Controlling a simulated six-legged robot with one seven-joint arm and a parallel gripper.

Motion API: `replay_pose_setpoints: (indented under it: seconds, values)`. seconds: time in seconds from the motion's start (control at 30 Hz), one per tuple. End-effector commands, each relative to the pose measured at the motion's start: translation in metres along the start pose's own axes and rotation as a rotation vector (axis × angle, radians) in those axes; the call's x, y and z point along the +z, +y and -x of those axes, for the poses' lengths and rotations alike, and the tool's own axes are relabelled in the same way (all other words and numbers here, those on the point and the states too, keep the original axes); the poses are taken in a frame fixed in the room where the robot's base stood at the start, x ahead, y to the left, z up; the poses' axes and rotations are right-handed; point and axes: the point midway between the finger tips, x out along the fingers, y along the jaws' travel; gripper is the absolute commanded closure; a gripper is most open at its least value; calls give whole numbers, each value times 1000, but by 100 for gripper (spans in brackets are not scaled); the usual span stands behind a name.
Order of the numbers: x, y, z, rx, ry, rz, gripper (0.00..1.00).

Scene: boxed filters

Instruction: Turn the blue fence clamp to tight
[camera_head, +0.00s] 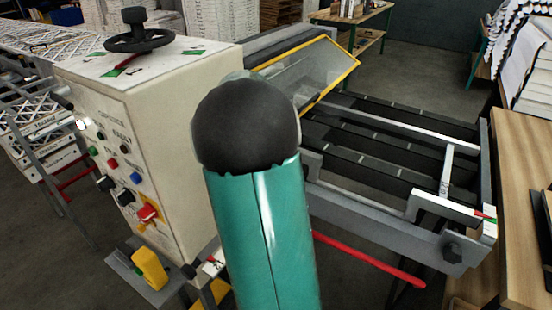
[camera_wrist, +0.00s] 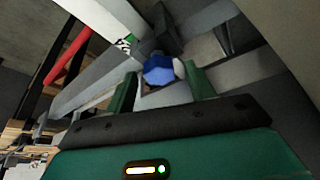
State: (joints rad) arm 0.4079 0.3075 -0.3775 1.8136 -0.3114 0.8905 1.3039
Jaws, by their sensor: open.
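The blue clamp (camera_wrist: 158,70) shows in the wrist view as a small faceted blue knob beside a dark block and grey metal bars. My gripper (camera_wrist: 160,76) is open, with one green finger on each side of the blue knob. I cannot tell whether the fingers touch it. The knob's lower part is hard to make out. In the head view my own teal arm fills the middle, and neither the gripper nor the blue clamp can be seen there.
A cream control cabinet (camera_head: 190,150) with buttons and a black handwheel (camera_head: 139,38) stands at left. A machine frame with dark belts (camera_head: 390,130) lies at right, with a red bar (camera_head: 370,260) below. A wooden table (camera_head: 525,200) borders the right side.

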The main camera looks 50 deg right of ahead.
Motion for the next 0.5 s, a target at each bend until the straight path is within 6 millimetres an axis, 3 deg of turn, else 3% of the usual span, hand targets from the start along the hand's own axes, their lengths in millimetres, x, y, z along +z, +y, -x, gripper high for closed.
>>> replay_pose_setpoints:
  seconds: [0.17, 0.3, 0.5]
  values:
    - [-4, -1, 10, -4, 1, -1, 46]
    - [-13, -1, 31, -4, 1, -1, 46]
    - [-11, 25, 68, -5, -1, -1, 46]
